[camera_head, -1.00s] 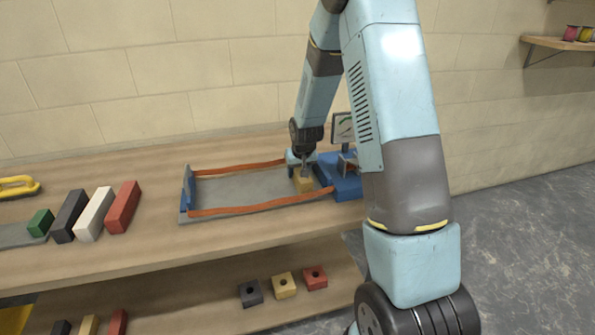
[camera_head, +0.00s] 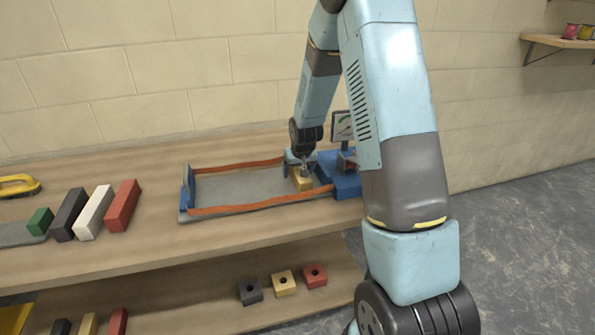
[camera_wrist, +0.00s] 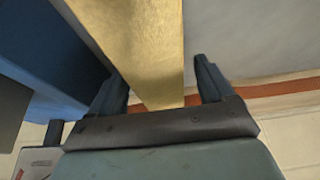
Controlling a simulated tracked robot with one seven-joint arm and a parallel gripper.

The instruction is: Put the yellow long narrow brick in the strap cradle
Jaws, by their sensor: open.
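The yellow long narrow brick (camera_head: 303,183) lies in the strap cradle (camera_head: 240,187), at its right end beside the blue end block. My gripper (camera_head: 304,165) is over the brick, partly hidden by my arm. In the wrist view the brick (camera_wrist: 150,45) runs between the two spread fingers of my gripper (camera_wrist: 162,85), with a gap on the right finger's side. The left finger is close to the brick; I cannot tell whether it touches. The cradle has a grey bed and orange straps along both long sides.
A blue clamp-like block (camera_head: 340,178) with a gauge (camera_head: 342,126) stands at the cradle's right end. Bored blocks (camera_head: 284,284) sit on the lower shelf.

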